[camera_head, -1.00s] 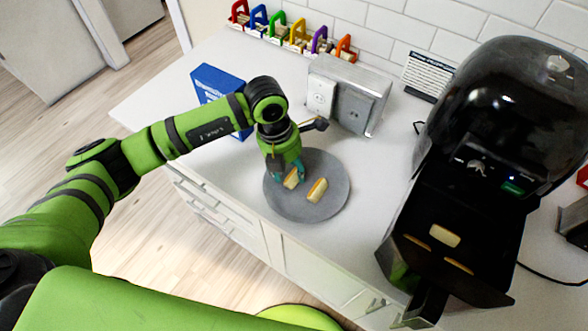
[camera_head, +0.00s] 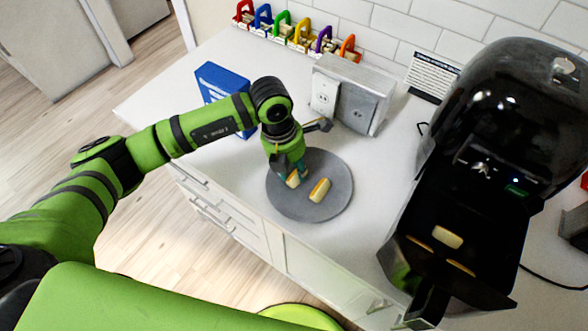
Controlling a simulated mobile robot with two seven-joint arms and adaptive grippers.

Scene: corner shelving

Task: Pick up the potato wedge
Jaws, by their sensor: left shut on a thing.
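A grey round plate (camera_head: 335,205) lies on the white counter. One potato wedge (camera_head: 320,190), pale with a brown edge, lies on the plate. A second potato wedge (camera_head: 293,180) is at the fingertips of my left gripper (camera_head: 290,172), over the left part of the plate. My left gripper points down and is shut on this wedge. Its fingers partly hide the wedge, and I cannot tell whether the wedge is clear of the plate. More wedges (camera_head: 447,237) lie in the open drawer of the black air fryer (camera_head: 520,120). My right gripper does not show.
A blue box (camera_head: 222,85) stands behind my left arm. A grey metal outlet box (camera_head: 350,95) stands behind the plate. Several coloured holders (camera_head: 300,32) line the tiled wall. The air fryer's open drawer stands right of the plate, with bare counter (camera_head: 385,170) between.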

